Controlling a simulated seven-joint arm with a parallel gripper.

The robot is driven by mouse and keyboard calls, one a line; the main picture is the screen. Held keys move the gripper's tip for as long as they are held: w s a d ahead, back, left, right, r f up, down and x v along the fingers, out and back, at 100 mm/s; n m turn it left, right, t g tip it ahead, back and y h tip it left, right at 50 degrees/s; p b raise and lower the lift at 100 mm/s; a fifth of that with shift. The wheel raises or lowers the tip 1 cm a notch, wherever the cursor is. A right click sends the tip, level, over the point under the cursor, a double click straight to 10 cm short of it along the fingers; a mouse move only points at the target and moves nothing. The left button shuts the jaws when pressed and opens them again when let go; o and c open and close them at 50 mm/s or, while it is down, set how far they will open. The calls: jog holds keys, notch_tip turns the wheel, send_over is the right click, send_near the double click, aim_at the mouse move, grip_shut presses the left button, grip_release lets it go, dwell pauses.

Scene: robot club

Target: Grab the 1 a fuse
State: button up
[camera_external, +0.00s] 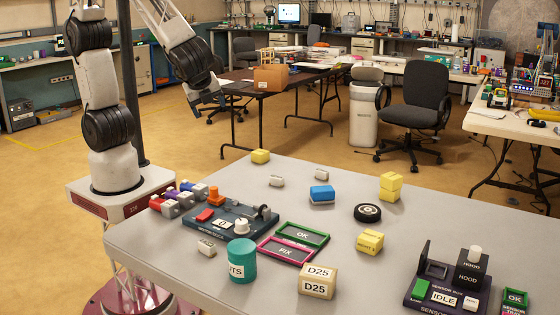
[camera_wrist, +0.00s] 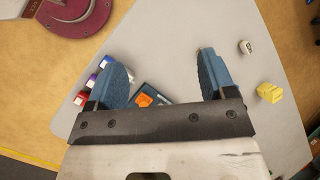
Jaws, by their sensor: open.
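No label reading 1 A is legible, so I cannot tell which thing is the 1 A fuse. Small pale labelled pieces lie on the table: one at the back (camera_external: 277,181), one farther right (camera_external: 321,174) and one at the front left (camera_external: 206,246). My gripper (camera_external: 207,100) hangs high above and behind the table's left part, apart from everything. In the wrist view its two blue fingers (camera_wrist: 160,60) are spread with nothing between them.
A dark panel (camera_external: 262,234) with a white knob stands beside green OK and pink FIX trays (camera_external: 318,238). A teal jar (camera_external: 242,262), D25 block (camera_external: 317,282), blue box (camera_external: 321,194), yellow blocks (camera_external: 390,187) and black roll (camera_external: 367,213) surround clear table. A sensor box (camera_external: 431,292) stands right.

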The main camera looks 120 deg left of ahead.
jog(key=w+a+f+m+g+y, duration=0.15)
jog(key=w+f+m+y, duration=0.25)
jog(key=w+f, duration=0.45)
jog(key=m+t+y, duration=0.2)
jog(key=m+y, duration=0.2)
jog(key=m, duration=0.2)
send_near(276, 177)
jog(key=shift+x, duration=0.8)
jog(key=shift+w, duration=0.1)
jog(key=shift+a, duration=0.1)
jog(key=shift+x, duration=1.25)
jog(key=shift+a, duration=0.1)
jog(key=shift+x, duration=2.5)
